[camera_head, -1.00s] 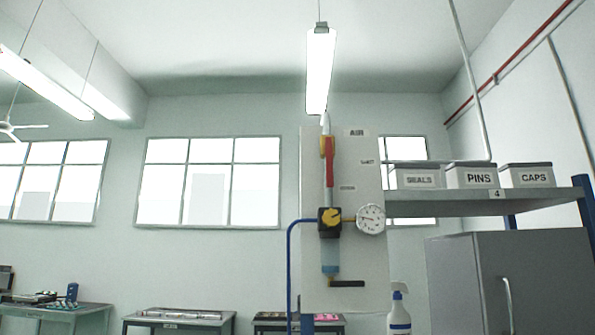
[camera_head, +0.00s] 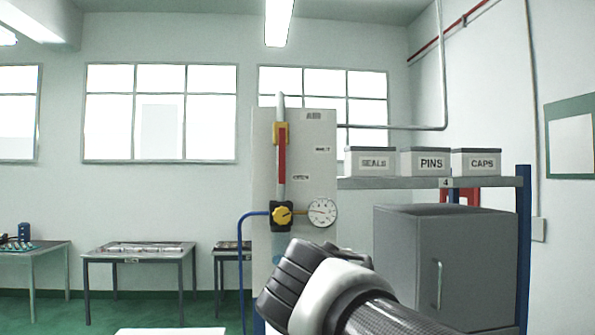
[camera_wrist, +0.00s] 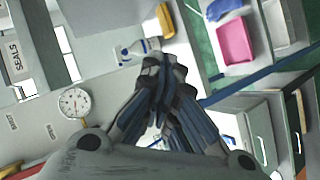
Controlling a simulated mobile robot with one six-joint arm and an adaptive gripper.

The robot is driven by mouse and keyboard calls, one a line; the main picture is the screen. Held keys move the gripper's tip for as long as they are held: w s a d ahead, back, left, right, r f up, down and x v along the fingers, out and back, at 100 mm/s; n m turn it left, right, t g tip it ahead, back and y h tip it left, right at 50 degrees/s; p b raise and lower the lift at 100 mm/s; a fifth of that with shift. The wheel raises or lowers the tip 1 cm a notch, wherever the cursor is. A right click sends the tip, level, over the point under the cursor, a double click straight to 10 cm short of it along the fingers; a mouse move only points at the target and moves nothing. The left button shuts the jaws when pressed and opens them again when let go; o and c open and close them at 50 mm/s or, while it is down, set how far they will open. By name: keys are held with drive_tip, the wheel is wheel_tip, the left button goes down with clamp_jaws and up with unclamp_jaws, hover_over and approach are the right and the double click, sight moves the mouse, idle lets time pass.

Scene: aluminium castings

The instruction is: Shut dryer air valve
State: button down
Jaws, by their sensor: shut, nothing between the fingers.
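The air panel (camera_head: 265,185) stands upright in the middle of the head view. Near its top is a valve with a yellow body (camera_head: 277,131) and a long red lever (camera_head: 282,155), which lies along the vertical grey pipe. Below it are a regulator with a yellow knob (camera_head: 282,215) and a round gauge (camera_head: 322,212). My arm covers the panel's lower part. In the wrist view my gripper (camera_wrist: 165,72) is shut and empty, with the gauge (camera_wrist: 74,102) to its left. A red piece, perhaps the lever, shows at the bottom left corner.
A shelf (camera_head: 440,183) with boxes marked SEALS, PINS and CAPS (camera_head: 475,162) is right of the panel, above a grey cabinet (camera_head: 405,260). A blue hose (camera_head: 241,260) hangs at the panel's left. Work tables (camera_head: 140,250) stand behind.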

drive_tip(key=w+a+r+n+t+y+p, duration=0.1)
drive_tip(key=w+a+r+n+t+p, duration=0.2)
drive_tip(key=a+r, duration=0.8)
drive_tip(key=w+a+r+n+t+y+p, duration=0.2)
drive_tip(key=a+r+p, duration=0.4)
drive_tip(key=a+r, duration=0.5)
wheel_tip(320, 180, up, 2)
drive_tip(key=shift+w+a+r+n+t, duration=0.1)
drive_tip(key=shift+w+a+n+t, duration=0.25)
drive_tip(key=shift+w+n+t, duration=0.45)
drive_tip(key=shift+w, duration=0.15)
drive_tip(key=shift+p, duration=0.35)
